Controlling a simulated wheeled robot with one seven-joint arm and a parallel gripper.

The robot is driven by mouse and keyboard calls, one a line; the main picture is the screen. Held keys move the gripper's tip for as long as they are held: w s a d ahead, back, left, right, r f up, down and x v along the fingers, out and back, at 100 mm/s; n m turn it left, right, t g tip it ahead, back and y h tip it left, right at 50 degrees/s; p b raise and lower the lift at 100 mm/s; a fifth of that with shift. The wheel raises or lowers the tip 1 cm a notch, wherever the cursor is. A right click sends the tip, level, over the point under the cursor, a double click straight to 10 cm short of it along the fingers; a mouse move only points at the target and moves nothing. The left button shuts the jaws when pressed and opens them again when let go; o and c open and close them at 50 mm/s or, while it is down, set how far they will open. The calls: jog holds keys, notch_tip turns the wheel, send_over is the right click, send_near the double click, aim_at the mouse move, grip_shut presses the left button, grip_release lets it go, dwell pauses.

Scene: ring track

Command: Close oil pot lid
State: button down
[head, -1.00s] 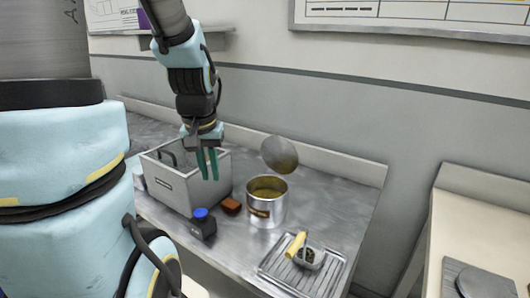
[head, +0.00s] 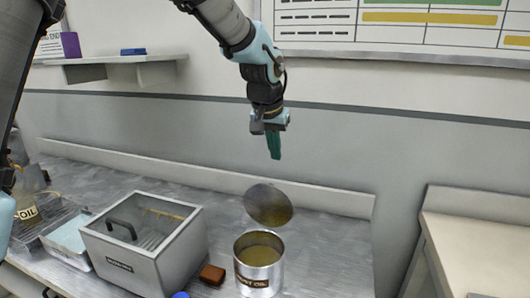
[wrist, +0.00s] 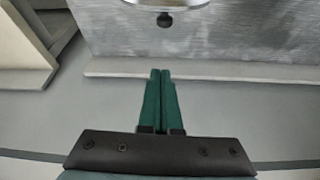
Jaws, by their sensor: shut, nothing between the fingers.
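The oil pot (head: 259,268) is a metal cylinder with a label and yellowish oil inside, standing on the counter in the head view. Its round lid (head: 268,205) stands tilted up and open behind the pot's rim. My gripper (head: 274,152) is shut and empty, pointing down in the air above and behind the lid, near the wall. In the wrist view my gripper (wrist: 160,72) shows its green fingers together. The lid (wrist: 165,10) shows there only as a metal edge with a dark knob (wrist: 165,19) at the top, apart from the fingertips.
A grey metal box (head: 140,262) with a dark handle stands left of the pot. A small brown block (head: 212,275) and a blue cap (head: 181,295) are close to the pot. A low back ledge (head: 335,203) runs behind the lid. Counter right of the pot is clear.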

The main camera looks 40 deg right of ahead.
aim_at(269, 203)
notch_tip(269, 203, down, 7)
jog(key=a+p, duration=0.1)
jog(key=p, duration=0.2)
jog(key=shift+s+p, duration=0.3)
jog(key=shift+p, duration=0.05)
jog(key=shift+a+f+b, duration=0.1)
jog(key=shift+f+b, duration=0.1)
jog(key=shift+b, duration=0.35)
